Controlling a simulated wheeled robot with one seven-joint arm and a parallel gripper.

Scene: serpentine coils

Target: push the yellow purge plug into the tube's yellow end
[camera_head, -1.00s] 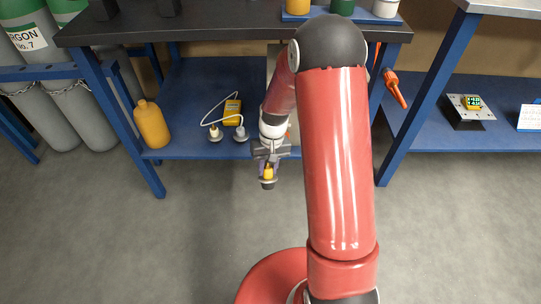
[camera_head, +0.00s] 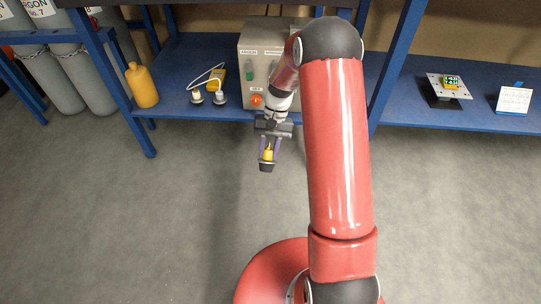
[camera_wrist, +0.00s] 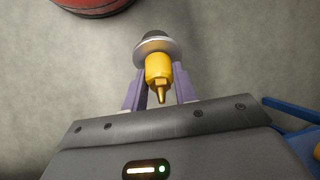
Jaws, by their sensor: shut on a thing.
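The yellow purge plug (camera_wrist: 158,68) is between the two purple fingers of my gripper (camera_wrist: 159,86), its yellow nozzle tip pointing back toward the wrist and a dark, pale-rimmed round base at the far end. The head view also shows the plug (camera_head: 268,155) in my gripper (camera_head: 269,152), hanging over open floor in front of the blue shelf. My gripper is shut on it.
A grey box (camera_head: 253,68) with coloured fittings stands on the blue shelf (camera_head: 180,60). Bench legs bound the shelf; the floor in front is clear.

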